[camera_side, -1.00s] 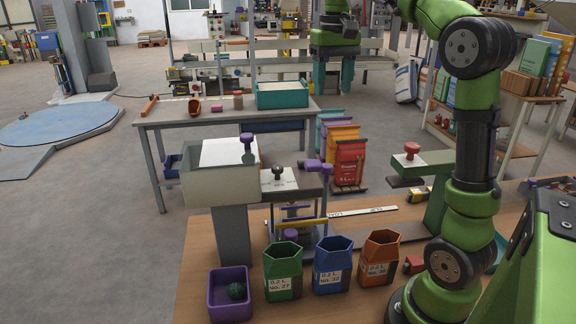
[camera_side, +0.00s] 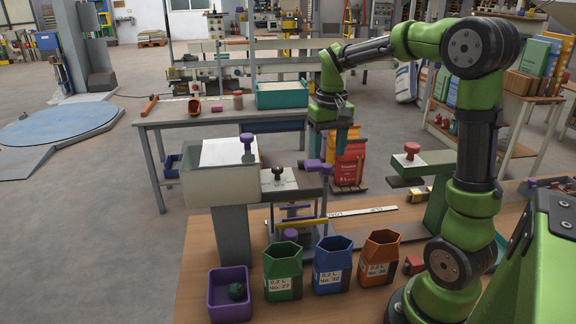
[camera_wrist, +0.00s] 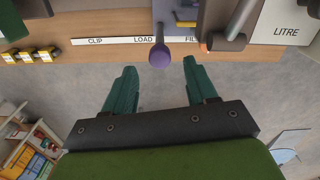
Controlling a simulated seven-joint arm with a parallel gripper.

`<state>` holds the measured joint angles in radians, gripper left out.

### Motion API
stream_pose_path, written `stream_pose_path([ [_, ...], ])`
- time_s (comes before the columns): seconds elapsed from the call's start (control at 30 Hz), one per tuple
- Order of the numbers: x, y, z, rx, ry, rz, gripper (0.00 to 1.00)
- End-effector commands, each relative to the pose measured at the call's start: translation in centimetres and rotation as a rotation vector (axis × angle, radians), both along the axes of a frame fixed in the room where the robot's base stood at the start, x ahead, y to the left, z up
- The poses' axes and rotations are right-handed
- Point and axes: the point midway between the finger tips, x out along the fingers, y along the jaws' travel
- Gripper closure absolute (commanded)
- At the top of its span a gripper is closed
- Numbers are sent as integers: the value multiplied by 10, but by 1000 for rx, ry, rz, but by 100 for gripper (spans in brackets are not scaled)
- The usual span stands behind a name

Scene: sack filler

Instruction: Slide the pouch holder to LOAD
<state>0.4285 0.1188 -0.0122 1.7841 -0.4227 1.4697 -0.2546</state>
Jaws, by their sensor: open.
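The filling stand (camera_side: 293,184) is on the wooden bench, with a purple-and-yellow carriage low in it that looks like the pouch holder (camera_side: 302,222); the stand partly hides it. The scale strip (camera_side: 362,211) runs right from it. In the wrist view, the strip (camera_wrist: 115,41) reads CLIP, LOAD and part of FILL. A round purple knob on a stalk (camera_wrist: 160,55) lies between LOAD and FILL there, just beyond my fingertips.
Green (camera_side: 283,272), blue (camera_side: 333,265) and orange (camera_side: 380,258) bins stand at the bench front, beside a purple tray (camera_side: 230,293). A grey hopper (camera_side: 221,184) is left of the stand. A green press with a red knob (camera_side: 412,149) is right. Floor lies behind the bench.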

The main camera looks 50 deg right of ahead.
Motion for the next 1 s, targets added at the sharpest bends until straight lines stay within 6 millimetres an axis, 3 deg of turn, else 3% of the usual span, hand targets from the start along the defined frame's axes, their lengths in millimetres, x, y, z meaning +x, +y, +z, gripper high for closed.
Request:
stream_pose_path([
  [0.23,0,0,-33,0,1,-1,43],
  [0.63,0,0,-39,0,0,-1,45],
  [1.0,0,0,-38,0,0,0,100],
])
